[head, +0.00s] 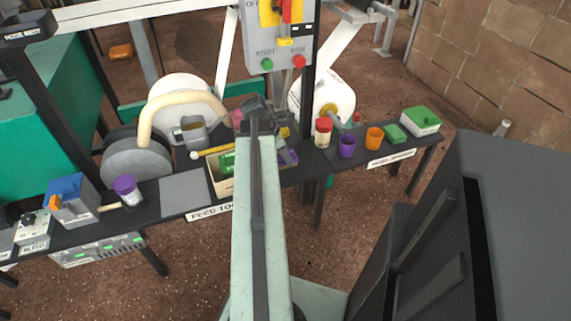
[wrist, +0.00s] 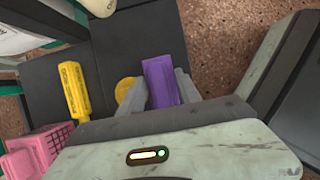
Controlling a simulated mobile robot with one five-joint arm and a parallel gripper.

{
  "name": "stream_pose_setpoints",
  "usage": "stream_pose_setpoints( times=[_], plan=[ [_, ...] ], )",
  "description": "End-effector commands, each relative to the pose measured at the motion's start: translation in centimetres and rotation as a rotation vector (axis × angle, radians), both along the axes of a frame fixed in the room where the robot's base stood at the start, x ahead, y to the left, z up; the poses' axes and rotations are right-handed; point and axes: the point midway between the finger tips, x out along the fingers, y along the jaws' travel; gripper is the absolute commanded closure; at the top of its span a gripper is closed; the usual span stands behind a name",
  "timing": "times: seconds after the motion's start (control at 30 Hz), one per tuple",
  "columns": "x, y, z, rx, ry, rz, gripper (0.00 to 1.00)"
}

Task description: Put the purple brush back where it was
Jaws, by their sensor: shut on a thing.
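The purple brush (wrist: 162,80) shows in the wrist view as a purple block between the two fingers of my gripper (wrist: 160,92). My gripper is shut on it. In the head view, a bit of the purple brush (head: 289,158) shows beside the end of my arm, over the dark bench. My arm hides most of the gripper there. I see no bristles, and I cannot tell whether the brush touches the bench.
A yellow-handled tool (wrist: 73,90) and a pink basket (wrist: 38,150) lie left of the gripper in the wrist view. In the head view, a red-lidded jar (head: 323,132), a purple cup (head: 347,146) and an orange cup (head: 374,138) stand to the right. A grey mat (head: 185,193) lies bare at left.

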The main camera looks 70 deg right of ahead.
Motion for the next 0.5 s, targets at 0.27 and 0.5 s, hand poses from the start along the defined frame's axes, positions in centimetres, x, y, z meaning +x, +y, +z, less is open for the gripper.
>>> stream_pose_setpoints(
  times=[0.27,0.5],
  plan=[
    [0.0,0.0,-3.3,0.000,0.000,0.001,1.00],
    [0.1,0.0,-3.4,0.000,0.000,0.001,1.00]
  ],
)
